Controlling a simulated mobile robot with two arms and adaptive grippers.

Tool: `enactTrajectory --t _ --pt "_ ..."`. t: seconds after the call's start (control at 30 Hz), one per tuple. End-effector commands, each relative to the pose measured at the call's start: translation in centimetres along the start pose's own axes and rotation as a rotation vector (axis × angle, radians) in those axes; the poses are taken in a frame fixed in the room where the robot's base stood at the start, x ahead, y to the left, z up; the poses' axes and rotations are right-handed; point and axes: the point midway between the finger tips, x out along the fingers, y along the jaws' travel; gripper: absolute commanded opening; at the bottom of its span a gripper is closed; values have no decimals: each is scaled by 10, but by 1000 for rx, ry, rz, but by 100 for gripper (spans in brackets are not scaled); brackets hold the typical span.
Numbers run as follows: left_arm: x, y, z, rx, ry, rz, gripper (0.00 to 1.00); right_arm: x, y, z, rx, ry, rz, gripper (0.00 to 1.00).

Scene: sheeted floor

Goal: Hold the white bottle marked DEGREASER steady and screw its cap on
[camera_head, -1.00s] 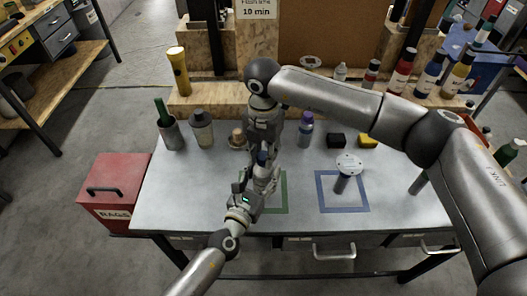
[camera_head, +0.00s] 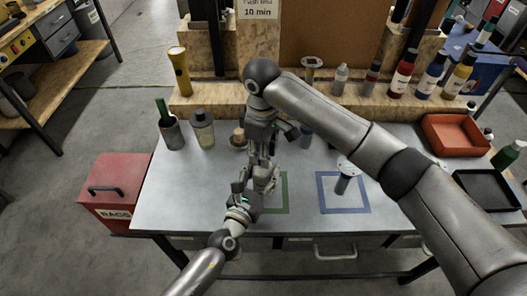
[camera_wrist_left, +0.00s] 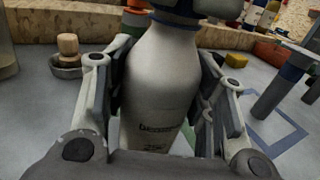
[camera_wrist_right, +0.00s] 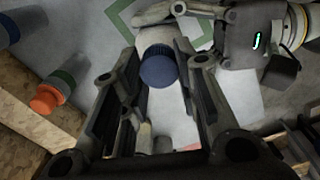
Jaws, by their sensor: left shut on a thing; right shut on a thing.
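The white bottle (camera_wrist_left: 160,80) stands upright between the fingers of my left gripper (camera_head: 257,186), which is shut on it. Its printed label is only partly visible in the left wrist view. How far the cap is threaded cannot be seen. In the head view the grippers hide most of the bottle.
A green square outline (camera_head: 284,194) lies under the grippers. A blue square outline (camera_head: 343,209) to the right has a grey post with a pale disc top (camera_head: 345,172). Bottles (camera_head: 203,130) and a cup (camera_head: 172,134) stand at the back left. A red tray (camera_head: 452,134) is right.

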Motion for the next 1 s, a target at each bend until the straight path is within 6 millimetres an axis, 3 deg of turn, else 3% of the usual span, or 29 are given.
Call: enactTrajectory --t 0.2,0.53,0.57,0.73,1.0 --pt "-1 -7 -3 3 9 -15 0 -1 -1 0 102 9 -11 19" --pt "-1 -6 -3 3 8 -14 0 0 0 2 114 4 -12 19" --pt "-1 -6 -3 3 8 -14 0 0 0 2 114 4 -11 30" --pt "-1 -6 -3 2 8 -12 0 0 0 3 114 2 -12 50" --pt "-1 -5 -3 1 7 -10 0 1 0 4 114 -1 -12 50"
